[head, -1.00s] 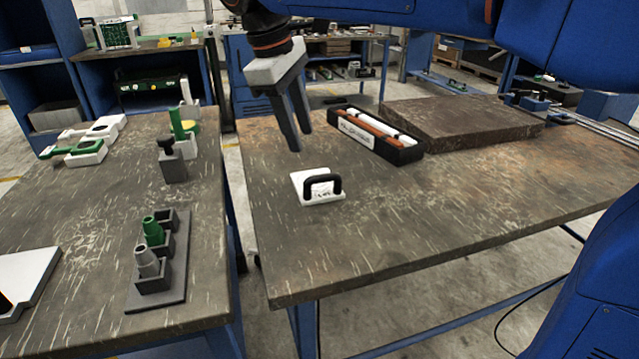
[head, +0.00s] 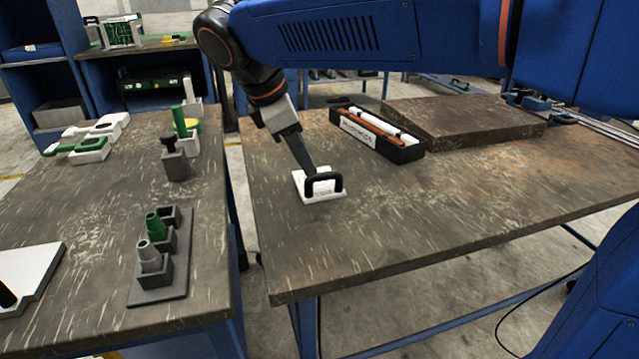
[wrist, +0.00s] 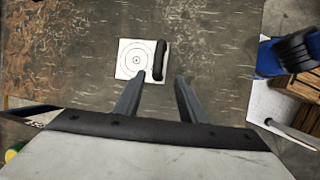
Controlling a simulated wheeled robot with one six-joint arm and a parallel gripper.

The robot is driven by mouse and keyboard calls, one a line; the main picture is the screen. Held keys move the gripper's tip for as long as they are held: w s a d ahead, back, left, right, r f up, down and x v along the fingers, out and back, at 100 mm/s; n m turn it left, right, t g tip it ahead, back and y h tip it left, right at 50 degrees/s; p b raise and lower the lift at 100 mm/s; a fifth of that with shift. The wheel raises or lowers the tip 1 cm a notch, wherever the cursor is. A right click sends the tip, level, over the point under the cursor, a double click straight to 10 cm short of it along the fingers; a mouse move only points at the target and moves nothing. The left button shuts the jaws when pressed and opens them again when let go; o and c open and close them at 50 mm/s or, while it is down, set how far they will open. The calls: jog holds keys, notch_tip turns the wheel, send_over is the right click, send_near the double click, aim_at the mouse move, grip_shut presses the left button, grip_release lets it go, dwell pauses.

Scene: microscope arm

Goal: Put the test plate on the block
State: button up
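The test plate is a small white square plate (head: 327,194) with a black arched handle. It lies flat on the right-hand table, and in the wrist view its face (wrist: 134,62) shows concentric rings. The block is a wide, flat brown slab (head: 465,122) at the back right of the same table. My gripper (head: 309,172) points down at the plate, close to the handle. In the wrist view my gripper (wrist: 160,76) is open, its fingers apart, with the handle between the fingertips in the picture. I cannot tell whether the fingers are level with the handle or above it.
A black box (head: 378,138) with red and white rods stands between the plate and the block. The front of the right-hand table (head: 400,225) is clear. A left-hand table (head: 95,200), across a narrow gap, holds a grey fixture with pegs (head: 165,265) and other small parts.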

aim_at(318, 181)
jog(key=x, duration=0.3)
jog(key=shift+f, duration=0.1)
jog(key=shift+w+x, duration=0.15)
jog(key=shift+x, duration=1.2)
jog(key=shift+w+x, duration=0.15)
jog(key=shift+x, duration=1.25)
jog(key=shift+d, duration=0.2)
grip_shut()
